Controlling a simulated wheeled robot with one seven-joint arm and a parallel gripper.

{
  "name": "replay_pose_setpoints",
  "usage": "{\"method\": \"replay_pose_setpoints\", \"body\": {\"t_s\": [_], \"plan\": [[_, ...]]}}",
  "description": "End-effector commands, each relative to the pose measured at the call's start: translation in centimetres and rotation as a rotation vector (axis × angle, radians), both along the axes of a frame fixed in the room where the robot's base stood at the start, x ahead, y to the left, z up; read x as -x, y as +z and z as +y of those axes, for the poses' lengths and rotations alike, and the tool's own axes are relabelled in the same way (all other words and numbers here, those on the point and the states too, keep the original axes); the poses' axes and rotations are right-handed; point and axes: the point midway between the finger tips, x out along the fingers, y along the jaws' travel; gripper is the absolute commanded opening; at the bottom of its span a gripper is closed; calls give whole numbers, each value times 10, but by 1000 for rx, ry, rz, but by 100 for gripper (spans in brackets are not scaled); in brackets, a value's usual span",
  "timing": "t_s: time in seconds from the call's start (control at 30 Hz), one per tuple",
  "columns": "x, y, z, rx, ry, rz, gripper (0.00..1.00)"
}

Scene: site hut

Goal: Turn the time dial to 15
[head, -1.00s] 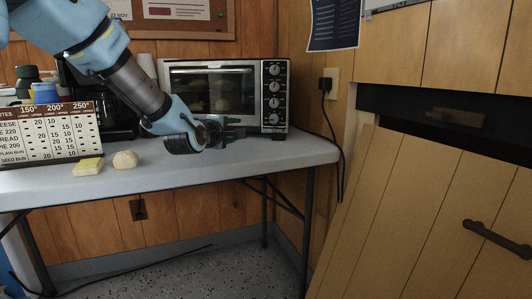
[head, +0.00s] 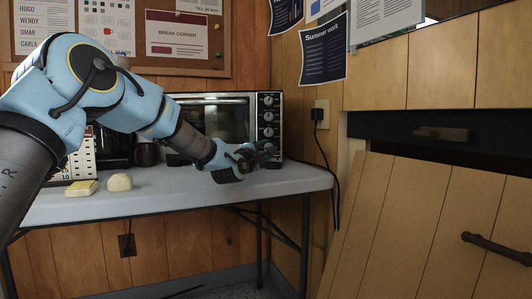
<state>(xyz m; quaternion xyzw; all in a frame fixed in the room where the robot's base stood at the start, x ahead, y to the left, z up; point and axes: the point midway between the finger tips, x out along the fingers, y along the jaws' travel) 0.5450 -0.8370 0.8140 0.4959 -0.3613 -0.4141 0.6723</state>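The toaster oven (head: 222,99) stands at the back of the table, its glass door partly behind my arm. Its right-hand panel carries a column of round dials, with the top dial (head: 268,100) and the ones under it showing. The lowest part of the panel is hidden behind my gripper. The dial labels and pointer settings are too small to read, so I cannot tell which is the time dial. My gripper (head: 264,156) is in front of the panel's lower end, close to it. Whether it touches a dial, and how far its dark fingers are apart, cannot be told.
The grey table (head: 190,195) holds a yellow block (head: 82,188) and a pale bun (head: 120,182) at front left. A power cord (head: 325,150) hangs right of the oven. A leaning wooden panel (head: 400,230) stands at the right.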

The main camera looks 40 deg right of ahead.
Motion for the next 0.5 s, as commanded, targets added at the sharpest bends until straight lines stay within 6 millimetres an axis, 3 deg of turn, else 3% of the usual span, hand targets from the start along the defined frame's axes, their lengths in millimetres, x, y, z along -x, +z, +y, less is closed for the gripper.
{"method": "replay_pose_setpoints", "body": {"t_s": [0.2,0.5], "plan": [[-5,1,-12,0,0,-1,49],[-5,1,-12,0,0,-1,45]]}}
